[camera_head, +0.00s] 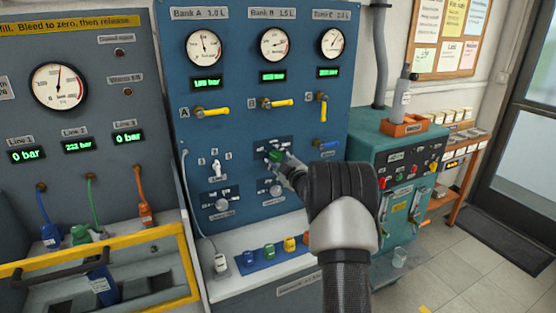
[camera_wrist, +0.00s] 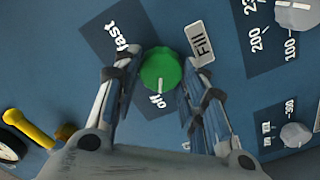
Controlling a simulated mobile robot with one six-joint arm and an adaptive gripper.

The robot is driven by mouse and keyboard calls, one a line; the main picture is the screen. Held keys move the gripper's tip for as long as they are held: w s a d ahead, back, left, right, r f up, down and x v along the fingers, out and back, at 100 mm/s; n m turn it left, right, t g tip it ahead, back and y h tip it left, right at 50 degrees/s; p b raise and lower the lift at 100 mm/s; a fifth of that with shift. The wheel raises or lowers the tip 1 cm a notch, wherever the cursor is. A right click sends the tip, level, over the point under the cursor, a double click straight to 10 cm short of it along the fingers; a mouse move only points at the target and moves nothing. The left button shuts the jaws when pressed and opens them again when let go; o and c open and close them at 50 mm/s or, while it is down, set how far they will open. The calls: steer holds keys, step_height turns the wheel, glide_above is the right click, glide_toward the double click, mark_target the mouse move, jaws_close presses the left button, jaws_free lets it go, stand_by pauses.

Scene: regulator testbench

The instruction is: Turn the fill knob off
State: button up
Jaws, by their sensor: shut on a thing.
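The fill knob (camera_head: 276,158) is a round green knob on the blue panel, low under the bank gauges. In the wrist view the green knob (camera_wrist: 160,70) has a "Fill" tag beside it, "fast" to its upper left and "off" just below it. A pale mark on the knob appears to point down toward "off". My gripper (camera_wrist: 163,75) has one finger on each side of the knob and is shut on it. In the head view my gripper (camera_head: 281,164) reaches the panel from the right, and my wrist hides part of the panel.
Yellow valve handles (camera_head: 212,112) sit above the knob. A white selector switch (camera_head: 216,168) and grey knobs (camera_head: 222,204) are to the left. Coloured plugs (camera_head: 269,250) line the ledge below. A teal cabinet (camera_head: 390,150) stands to the right, with open floor before it.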

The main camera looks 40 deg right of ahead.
steer(key=o, duration=1.1)
steer(key=shift+c, duration=0.2)
steer(key=v, duration=1.2)
